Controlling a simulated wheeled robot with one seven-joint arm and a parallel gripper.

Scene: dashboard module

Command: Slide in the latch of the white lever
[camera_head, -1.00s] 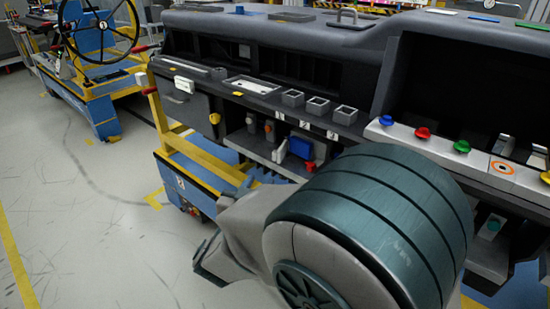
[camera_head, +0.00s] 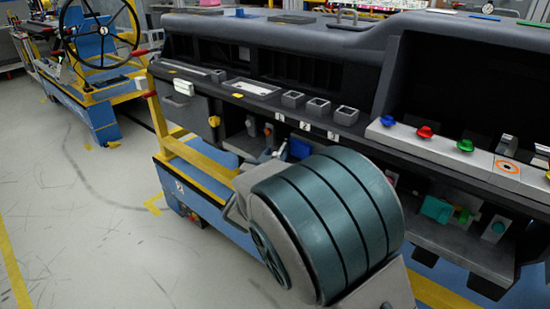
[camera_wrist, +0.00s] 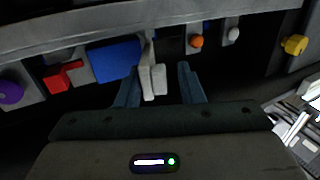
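The white lever (camera_wrist: 148,72) shows in the wrist view as a pale upright piece with a whiter block (camera_wrist: 159,80) beside it. It stands beside a blue block (camera_wrist: 113,60). My gripper (camera_wrist: 157,84) is open, with one dark blue finger on each side of the pale pieces. Gaps show between the fingers and the pieces, closer at the left finger. I cannot tell how deep the lever sits between the fingers. In the head view my arm hides my gripper, and a small pale piece of the lever (camera_head: 282,150) shows beside the blue block (camera_head: 299,148).
In the wrist view, a red lever (camera_wrist: 63,77) and a purple knob (camera_wrist: 10,92) lie left. Orange (camera_wrist: 196,41), white (camera_wrist: 233,34) and yellow (camera_wrist: 294,45) knobs lie right. The dashboard's overhanging ledge (camera_head: 265,98) is above them. Open floor (camera_head: 80,220) lies left.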

